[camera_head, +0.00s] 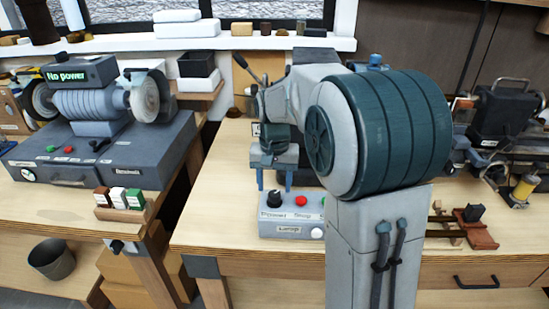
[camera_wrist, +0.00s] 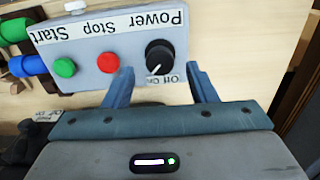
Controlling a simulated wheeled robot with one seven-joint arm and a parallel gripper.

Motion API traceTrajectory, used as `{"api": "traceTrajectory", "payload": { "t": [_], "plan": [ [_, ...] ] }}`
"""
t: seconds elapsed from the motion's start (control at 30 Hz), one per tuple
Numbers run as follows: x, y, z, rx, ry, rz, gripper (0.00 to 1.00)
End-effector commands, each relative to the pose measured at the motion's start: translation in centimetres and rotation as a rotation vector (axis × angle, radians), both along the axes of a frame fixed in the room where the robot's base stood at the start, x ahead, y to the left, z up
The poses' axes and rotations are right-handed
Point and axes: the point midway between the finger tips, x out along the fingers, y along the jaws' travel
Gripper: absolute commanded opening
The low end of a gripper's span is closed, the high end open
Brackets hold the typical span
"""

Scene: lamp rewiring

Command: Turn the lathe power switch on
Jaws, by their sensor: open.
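The power switch is a round black knob (camera_wrist: 158,56) with a white pointer line, on a grey control box (camera_wrist: 88,85). In the wrist view the box's labels "Power Stop Start" are upside down. The pointer slants toward a small "Off On" label partly hidden by a finger; I cannot tell which setting it marks. In the head view the knob (camera_head: 272,199) tops the box (camera_head: 290,231) at the bench front. My gripper (camera_wrist: 161,78) is open and empty, with its fingertips either side of the knob in the picture; contact is not clear. It also shows in the head view (camera_head: 274,186).
A red button (camera_wrist: 108,62) and a green button (camera_wrist: 65,68) are beside the knob. Left is a bench grinder (camera_head: 95,100) with a "No power" sign (camera_head: 67,75). Machine parts (camera_head: 500,120) stand at right. Bare bench (camera_head: 215,215) lies left of the box.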

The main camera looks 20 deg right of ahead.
Motion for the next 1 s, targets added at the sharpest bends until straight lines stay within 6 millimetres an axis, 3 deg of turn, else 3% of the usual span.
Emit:
{"api": "traceTrajectory", "payload": {
  "t": [0.3,0.5,1.0],
  "plan": [
    [0.1,0.0,7.4,-0.001,-0.005,0.0,0.52],
    [0.1,0.0,10.4,0.0,-0.003,-0.001,0.52],
    [0.0,0.0,11.3,0.0,-0.001,-0.001,0.52]
  ]
}}
